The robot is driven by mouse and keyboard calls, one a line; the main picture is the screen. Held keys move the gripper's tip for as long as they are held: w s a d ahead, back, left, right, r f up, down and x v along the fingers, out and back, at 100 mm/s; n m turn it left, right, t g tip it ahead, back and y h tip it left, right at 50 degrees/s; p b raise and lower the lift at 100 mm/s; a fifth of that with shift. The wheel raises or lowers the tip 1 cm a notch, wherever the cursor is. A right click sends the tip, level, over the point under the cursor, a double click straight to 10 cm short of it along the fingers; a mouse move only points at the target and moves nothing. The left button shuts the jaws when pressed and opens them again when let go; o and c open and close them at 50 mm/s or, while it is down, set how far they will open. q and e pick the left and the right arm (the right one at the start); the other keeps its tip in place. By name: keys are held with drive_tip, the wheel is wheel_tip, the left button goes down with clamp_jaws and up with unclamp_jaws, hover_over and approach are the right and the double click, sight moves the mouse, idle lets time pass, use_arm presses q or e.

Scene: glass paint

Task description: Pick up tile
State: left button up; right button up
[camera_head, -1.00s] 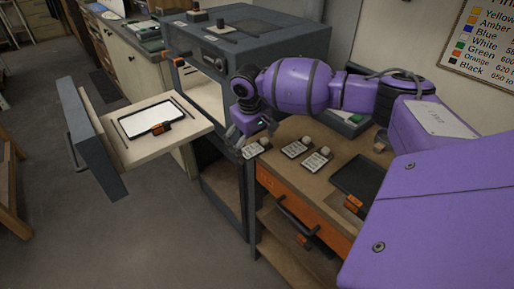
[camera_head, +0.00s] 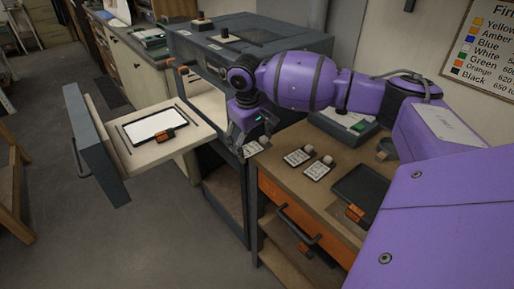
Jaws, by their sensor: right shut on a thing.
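My right gripper (camera_head: 258,146) points down above the left end of the wooden bench (camera_head: 283,178). It is shut on a small pale tile (camera_head: 252,149) with dark markings. The fingers and part of the tile are hard to make out at this size. Two similar tiles, one in the middle (camera_head: 297,157) and one farther right (camera_head: 317,171), lie on the bench, each with a small pale round piece at its upper end. My left gripper does not show.
The kiln (camera_head: 245,50) stands open behind, its drawer-like shelf (camera_head: 180,148) pulled out at left, bearing a white dark-framed tray (camera_head: 155,126) with an orange clip. A black tray (camera_head: 360,186) lies on the bench at right. A grey box (camera_head: 345,125) stands at the bench's back.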

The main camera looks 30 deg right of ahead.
drive_tip(key=a+r, duration=0.1)
drive_tip(key=r, duration=0.1)
drive_tip(key=s+a+r, duration=0.1)
drive_tip(key=a+r, duration=0.1)
drive_tip(key=shift+s+a+r, duration=0.15)
drive_tip(key=shift+a+r, duration=0.05)
drive_tip(key=shift+a, duration=0.05)
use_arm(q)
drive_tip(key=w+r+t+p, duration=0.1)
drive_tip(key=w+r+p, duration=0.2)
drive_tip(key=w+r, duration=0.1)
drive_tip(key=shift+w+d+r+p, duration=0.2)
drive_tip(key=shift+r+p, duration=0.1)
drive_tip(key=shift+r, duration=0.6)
use_arm(e)
drive_tip(key=s+a+r, duration=0.3)
drive_tip(key=a+r, duration=0.3)
drive_tip(key=a, duration=0.1)
drive_tip(key=shift+s+a+r, duration=0.15)
drive_tip(key=shift+a, duration=0.15)
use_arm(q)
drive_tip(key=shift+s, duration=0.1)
